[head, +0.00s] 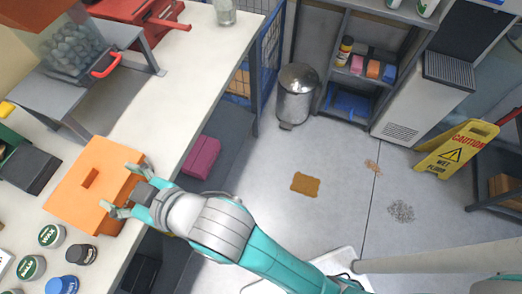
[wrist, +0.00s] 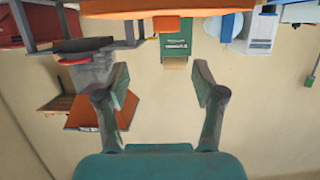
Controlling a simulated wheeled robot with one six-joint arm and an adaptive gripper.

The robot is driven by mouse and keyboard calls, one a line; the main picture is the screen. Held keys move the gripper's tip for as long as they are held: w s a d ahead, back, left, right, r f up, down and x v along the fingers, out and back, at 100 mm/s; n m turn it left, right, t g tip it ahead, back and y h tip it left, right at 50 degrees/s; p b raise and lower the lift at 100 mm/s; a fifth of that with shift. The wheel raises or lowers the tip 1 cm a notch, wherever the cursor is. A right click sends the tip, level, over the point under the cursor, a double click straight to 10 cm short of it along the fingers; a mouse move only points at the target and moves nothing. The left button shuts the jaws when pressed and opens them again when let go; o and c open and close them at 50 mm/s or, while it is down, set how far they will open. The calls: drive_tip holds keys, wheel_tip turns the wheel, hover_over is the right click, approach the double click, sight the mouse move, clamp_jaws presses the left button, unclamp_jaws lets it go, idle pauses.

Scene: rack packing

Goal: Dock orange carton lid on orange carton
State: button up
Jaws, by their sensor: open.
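An orange carton (head: 124,219) stands on the white counter at the left in the head view. Its flat orange lid (head: 75,193) lies over its top, with a darker raised block near the middle. I cannot tell whether the lid is fully seated. My gripper (head: 121,189) is at the right edge of the lid, fingers spread apart along it. In the wrist view my gripper (wrist: 160,88) is open with nothing held between the fingers. An orange slab (wrist: 130,8) with a small tab below it crosses the top of that view, beyond the fingertips.
Several small jars, including a green-lidded one (head: 52,236), stand close to the carton. A grey stand with a pebble-filled hopper (head: 75,55) is behind it. The white counter (head: 190,90) is clear farther back. A yellow caution sign (head: 458,150) stands on the floor.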

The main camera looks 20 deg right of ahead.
drive_tip(key=s+d+f+m+t+h, duration=0.25)
drive_tip(key=d+f, duration=0.45)
drive_tip(key=d, duration=0.4)
drive_tip(key=s+d+f+m+t+h, duration=0.1)
drive_tip(key=d+f+m+h, duration=0.15)
drive_tip(key=d+f, duration=0.65)
drive_tip(key=s+d+m+h, duration=0.2)
drive_tip(key=s+d+h, duration=0.1)
drive_tip(key=s+d, duration=0.4)
drive_tip(key=s+d+m+t+h, duration=0.1)
drive_tip(key=s+d+m+h, duration=0.1)
drive_tip(key=s+d, duration=0.6)
drive_tip(key=s+r, duration=0.1)
drive_tip(key=s, duration=0.4)
drive_tip(key=shift+d+m+h, duration=0.15)
drive_tip(key=shift+m+h, duration=0.15)
drive_tip(key=shift+h, duration=0.1)
drive_tip(key=shift+t, duration=0.25)
